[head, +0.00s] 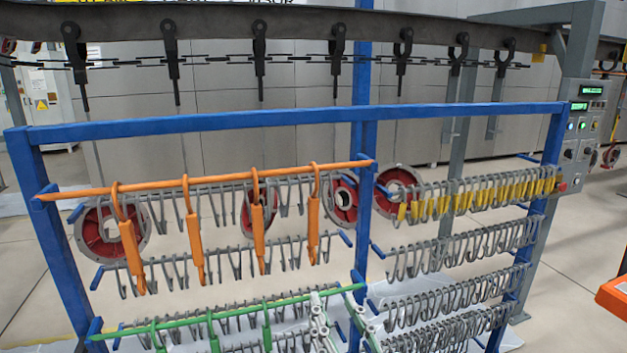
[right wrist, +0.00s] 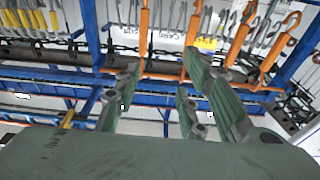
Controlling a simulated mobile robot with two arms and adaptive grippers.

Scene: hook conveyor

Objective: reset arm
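My right gripper (head: 342,318) shows at the bottom of the head view, in front of the blue rack near the right end of the green bar. In the right wrist view its padded fingers (right wrist: 160,85) stand apart with nothing held between them. My left gripper is not in view. The blue rack (head: 200,125) carries several orange hooks (head: 258,225) on an orange bar at its upper left. An orange hook also shows behind the fingers in the right wrist view (right wrist: 144,40).
Yellow-marked hooks (head: 480,192) and grey hooks (head: 465,247) hang at the right of the rack. Green hooks (head: 213,328) hang low at the left. An overhead conveyor (head: 215,32) with black hangers runs behind. A control panel (head: 585,120) stands at the right.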

